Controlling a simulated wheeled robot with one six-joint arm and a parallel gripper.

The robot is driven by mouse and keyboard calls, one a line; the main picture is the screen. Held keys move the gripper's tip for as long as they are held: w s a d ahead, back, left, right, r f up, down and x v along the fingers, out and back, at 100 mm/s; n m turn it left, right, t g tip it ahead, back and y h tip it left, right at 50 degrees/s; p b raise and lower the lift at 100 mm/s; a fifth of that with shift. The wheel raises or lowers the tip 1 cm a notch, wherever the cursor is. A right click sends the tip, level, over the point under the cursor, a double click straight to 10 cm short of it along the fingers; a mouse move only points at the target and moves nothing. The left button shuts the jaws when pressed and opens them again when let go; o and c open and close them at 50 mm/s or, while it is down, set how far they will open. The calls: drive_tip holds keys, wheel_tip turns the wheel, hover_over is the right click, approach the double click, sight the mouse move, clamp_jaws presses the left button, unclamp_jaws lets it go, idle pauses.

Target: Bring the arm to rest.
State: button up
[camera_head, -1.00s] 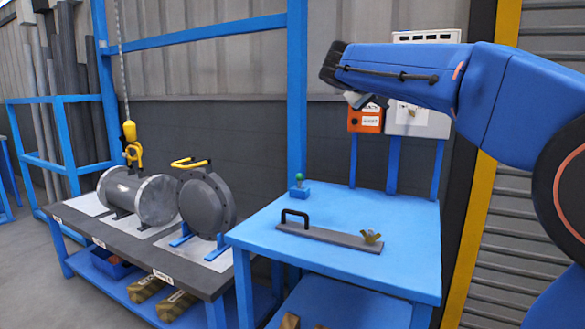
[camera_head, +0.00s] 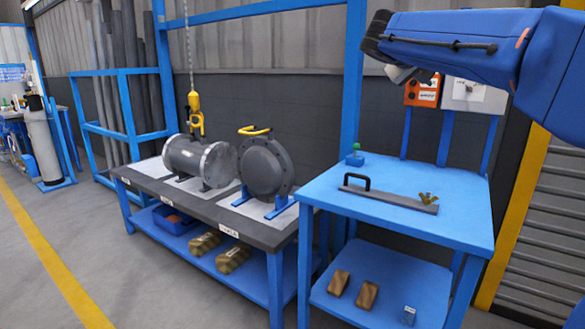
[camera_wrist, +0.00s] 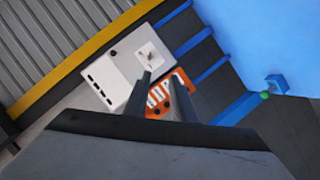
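My arm (camera_head: 455,45) reaches in from the upper right in the head view, raised above the blue table (camera_head: 330,205). A small grey part shows under its end, but the fingers cannot be made out there. In the wrist view my gripper (camera_wrist: 162,80) has its two dark fingers apart, with nothing between them. Behind them are the orange box (camera_wrist: 180,101) and the pale wall panel (camera_wrist: 128,62). My gripper appears apart from all things around it.
On the blue table lie a grey bar with a black handle (camera_head: 385,195) and a green-topped blue block (camera_head: 355,157). To the left, a dark bench (camera_head: 262,238) bears a grey cylinder (camera_head: 195,160) and an upright round cover (camera_head: 265,168). A yellow hoist hook (camera_head: 196,120) hangs over it. Floor is clear at front left.

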drive_tip(key=s+a+f+g+y, duration=0.1)
drive_tip(key=s+a+f+y, duration=0.1)
drive_tip(key=s+f, duration=1.1)
drive_tip(key=s+a+f+g+y, duration=0.2)
drive_tip(key=s+f+y, duration=0.3)
drive_tip(key=s+f, duration=0.9)
drive_tip(key=s+a+f+g+y, duration=0.1)
drive_tip(key=s+a+f+y, duration=0.3)
drive_tip(key=s+f, duration=1)
wheel_tip(320, 180, down, 4)
drive_tip(key=shift+s+f+n+g, duration=0.1)
drive_tip(key=shift+s+n+g, duration=0.2)
drive_tip(key=shift+g, duration=0.1)
